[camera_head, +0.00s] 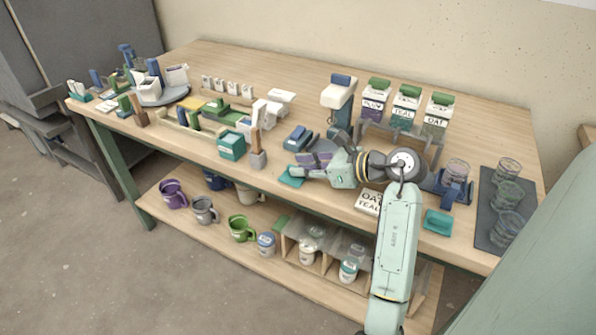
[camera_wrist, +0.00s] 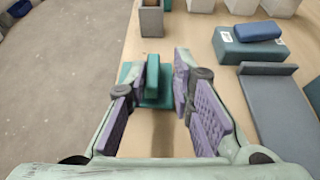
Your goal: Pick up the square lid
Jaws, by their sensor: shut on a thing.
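The square lid (camera_head: 290,179) is a flat teal plate at the table's front edge. In the wrist view the square lid (camera_wrist: 153,82) shows a raised bar handle standing between my fingers. My gripper (camera_head: 302,171) reaches in from the right, low over the table, and is shut on the lid. In the wrist view my gripper (camera_wrist: 160,88) has purple ridged pads on both sides of the lid. Exactly where the pads touch it is hard to see. I cannot tell whether the lid is clear of the tabletop.
A second teal piece (camera_head: 438,222) lies at the front right. A dark tray with glasses (camera_head: 490,232) is at the right. Lettered cartons (camera_head: 405,108) stand behind my arm.

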